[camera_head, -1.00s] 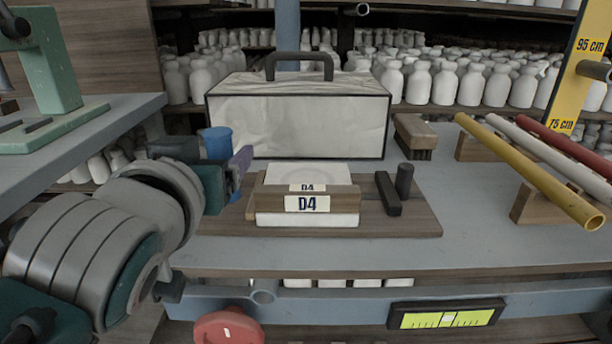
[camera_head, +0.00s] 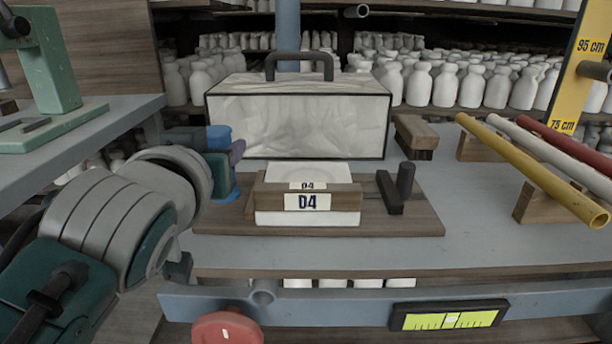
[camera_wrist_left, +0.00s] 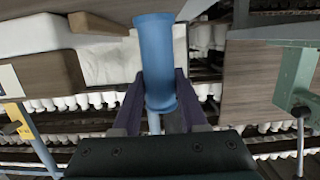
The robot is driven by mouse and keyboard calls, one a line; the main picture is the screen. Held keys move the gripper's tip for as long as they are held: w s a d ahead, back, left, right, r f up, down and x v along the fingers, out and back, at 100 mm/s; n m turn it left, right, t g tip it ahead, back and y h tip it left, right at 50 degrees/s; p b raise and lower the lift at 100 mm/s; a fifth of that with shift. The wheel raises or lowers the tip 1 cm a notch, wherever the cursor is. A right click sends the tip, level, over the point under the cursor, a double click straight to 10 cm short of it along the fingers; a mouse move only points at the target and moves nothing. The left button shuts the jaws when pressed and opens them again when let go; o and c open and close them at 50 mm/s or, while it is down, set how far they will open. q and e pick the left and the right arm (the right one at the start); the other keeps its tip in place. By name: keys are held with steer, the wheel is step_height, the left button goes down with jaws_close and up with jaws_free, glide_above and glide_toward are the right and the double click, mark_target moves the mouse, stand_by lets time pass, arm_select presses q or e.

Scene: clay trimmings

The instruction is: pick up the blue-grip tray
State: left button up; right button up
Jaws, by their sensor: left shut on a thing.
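The blue grip (camera_head: 219,140) stands upright at the left end of the wooden tray (camera_head: 418,222). In the left wrist view the blue grip (camera_wrist_left: 155,60) lies between two purple fingers. My left gripper (camera_head: 228,160) is shut on this grip; its wrist partly covers it in the head view. The tray carries a white block in a wooden holder labelled D4 (camera_head: 307,202), a dark bar (camera_head: 389,193) and a dark upright cylinder (camera_head: 405,180). The tray looks level, and I see no clear gap under it. My right gripper is out of view.
A pale case (camera_head: 300,122) with a dark handle stands just behind the tray. A brush (camera_head: 416,135) and pipes on wooden rests, including a yellow pipe (camera_head: 530,170), lie to the right. The grey worktop (camera_head: 480,230) is clear right of the tray.

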arm_select(q)
jaws_close()
stand_by(0.6)
steer(key=shift+r, duration=0.15)
